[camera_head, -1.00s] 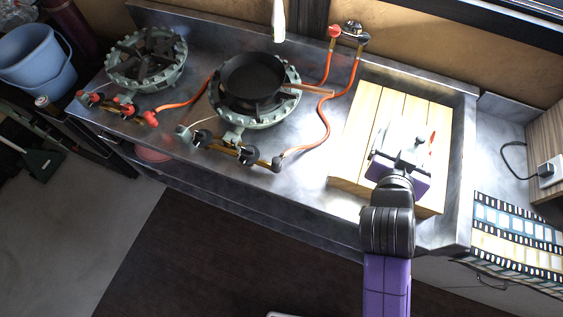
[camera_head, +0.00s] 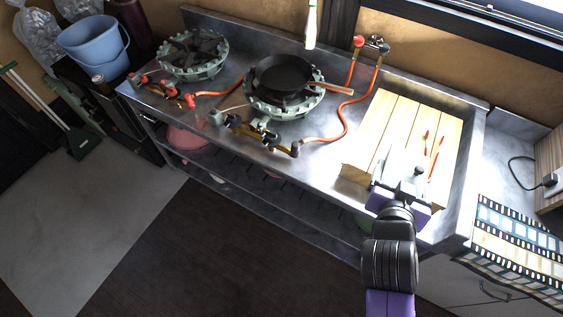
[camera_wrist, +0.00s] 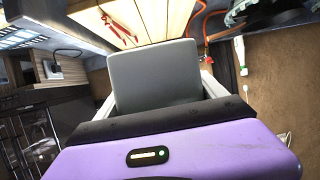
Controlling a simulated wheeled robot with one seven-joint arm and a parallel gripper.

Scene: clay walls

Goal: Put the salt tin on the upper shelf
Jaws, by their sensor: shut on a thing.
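My gripper (camera_head: 402,172) is over the near part of the wooden board at the right end of the metal counter. In the wrist view its pale fingers stand on both sides of a plain grey, box-like thing (camera_wrist: 155,75), which I take to be the salt tin. The gripper is shut on it. No label shows on the side facing the camera. In the head view the tin is a pale shape at the fingers, hard to tell from them. I cannot pick out the upper shelf for certain in either view.
The wooden board (camera_head: 399,122) carries red chillies (camera_head: 436,157). Left of it are a black pan (camera_head: 284,74) on a gas burner, a second burner (camera_head: 192,52) and orange hoses (camera_head: 345,112). A shelf with a pink item (camera_head: 187,138) lies under the counter. Dark floor in front is clear.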

